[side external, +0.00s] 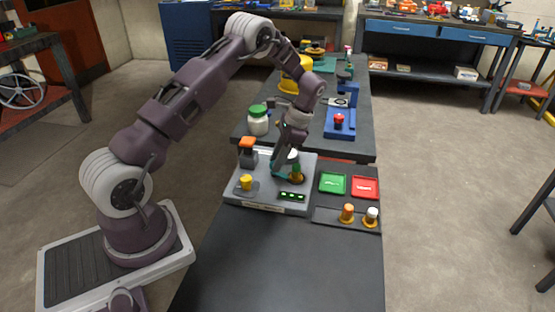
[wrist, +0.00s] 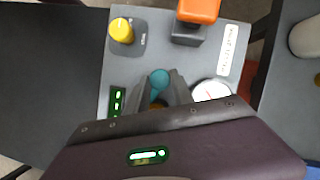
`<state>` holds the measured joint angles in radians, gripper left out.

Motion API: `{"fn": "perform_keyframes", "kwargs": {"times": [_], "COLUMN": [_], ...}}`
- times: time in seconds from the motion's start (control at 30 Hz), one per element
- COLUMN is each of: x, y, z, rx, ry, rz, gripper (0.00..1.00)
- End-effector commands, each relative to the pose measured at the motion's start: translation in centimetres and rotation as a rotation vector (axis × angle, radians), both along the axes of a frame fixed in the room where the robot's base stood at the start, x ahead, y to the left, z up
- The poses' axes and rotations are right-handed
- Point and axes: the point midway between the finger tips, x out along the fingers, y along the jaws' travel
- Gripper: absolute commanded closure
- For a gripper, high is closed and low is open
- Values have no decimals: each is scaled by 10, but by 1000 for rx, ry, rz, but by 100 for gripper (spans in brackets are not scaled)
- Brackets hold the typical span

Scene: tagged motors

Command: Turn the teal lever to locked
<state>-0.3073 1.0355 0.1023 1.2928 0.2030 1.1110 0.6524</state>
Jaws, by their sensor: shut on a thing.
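The teal lever (wrist: 159,78) stands on the grey control panel (wrist: 150,50); its round end shows between my fingers in the wrist view. In the side external view only a bit of teal (side external: 277,171) shows beside the fingers. My gripper (side external: 283,166) is down at the panel and shut on the lever; it also shows in the wrist view (wrist: 161,88). The lever's base and any position marks are hidden by the gripper, so I cannot tell whether it is at locked.
The panel also bears a yellow knob (side external: 246,182), an orange-topped switch (side external: 248,152), a green-lit display (side external: 292,196) and a white gauge (wrist: 211,91). A green tray (side external: 333,183) and a red tray (side external: 365,187) lie to the right. A green-lidded jar (side external: 258,121) stands behind.

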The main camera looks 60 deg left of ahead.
Motion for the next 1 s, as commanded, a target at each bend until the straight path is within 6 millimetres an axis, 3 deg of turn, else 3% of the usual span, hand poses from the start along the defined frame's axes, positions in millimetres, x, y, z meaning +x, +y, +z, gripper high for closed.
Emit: {"fn": "perform_keyframes", "kwargs": {"times": [0.5,1.0], "x": [1,1], "y": [2,3], "z": [1,1], "rx": [-1,0], "ry": [-2,-3], "rz": [339,415], "gripper": [100,100]}}
